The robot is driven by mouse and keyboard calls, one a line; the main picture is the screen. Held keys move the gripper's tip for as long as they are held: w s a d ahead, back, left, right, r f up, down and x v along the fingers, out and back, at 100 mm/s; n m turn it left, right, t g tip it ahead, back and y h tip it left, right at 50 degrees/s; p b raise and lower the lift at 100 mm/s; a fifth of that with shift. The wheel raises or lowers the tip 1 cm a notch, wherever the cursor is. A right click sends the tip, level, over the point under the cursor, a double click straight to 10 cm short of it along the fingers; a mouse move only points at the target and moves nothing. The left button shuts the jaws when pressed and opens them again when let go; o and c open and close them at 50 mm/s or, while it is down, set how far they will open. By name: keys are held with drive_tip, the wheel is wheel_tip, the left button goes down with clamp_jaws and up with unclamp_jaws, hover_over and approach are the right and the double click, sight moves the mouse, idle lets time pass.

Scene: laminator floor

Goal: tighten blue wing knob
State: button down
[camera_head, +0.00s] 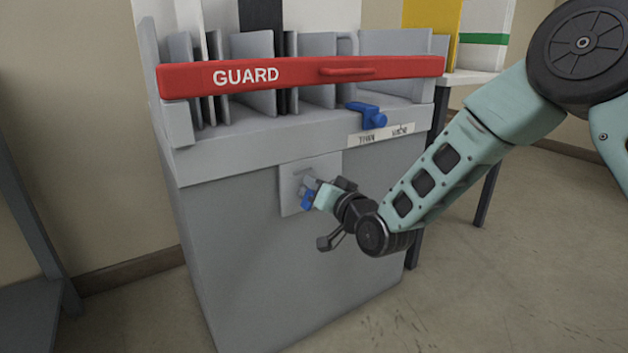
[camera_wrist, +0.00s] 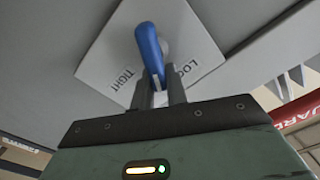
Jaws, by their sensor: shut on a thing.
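The blue wing knob (camera_wrist: 149,48) sits on a light square plate (camera_wrist: 195,30) marked "TIGHT" and a partly hidden word beginning "LOC". In the wrist view its long blue wing reaches from the plate's middle down between my fingers. My gripper (camera_wrist: 160,88) is shut on the near end of that wing. In the head view the blue knob (camera_head: 307,199) shows low on the plate (camera_head: 291,190) on the grey machine's front, and my gripper (camera_head: 316,193) meets it from the right, hiding part of it.
A second blue clamp-like part (camera_head: 366,115) sits on the top edge above a white label (camera_head: 381,135). A grey frame (camera_head: 30,230) stands at left. Floor (camera_head: 480,300) at right is clear.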

drive_tip(key=shift+w+d+f+m+p, duration=0.15)
drive_tip(key=shift+f+m+p, duration=0.45)
drive_tip(key=shift+m, duration=1.35)
drive_tip(key=shift+w+d+f+m+p, duration=0.1)
drive_tip(key=shift+d+f+m+p, duration=0.15)
drive_tip(key=shift+m+p, duration=1.25)
drive_tip(key=shift+w+d+f+m+p, duration=0.1)
drive_tip(key=shift+d+f+m+p, duration=0.25)
drive_tip(key=shift+m, duration=2.1)
drive_tip(key=shift+a+f, duration=0.1)
drive_tip(key=shift+a, duration=0.05)
drive_tip(key=c, duration=1.4)
unclamp_jaws()
drive_tip(key=p+v, duration=0.4)
drive_tip(key=v, duration=1.3)
drive_tip(key=shift+p, duration=0.4)
drive_tip(key=shift+s, duration=0.2)
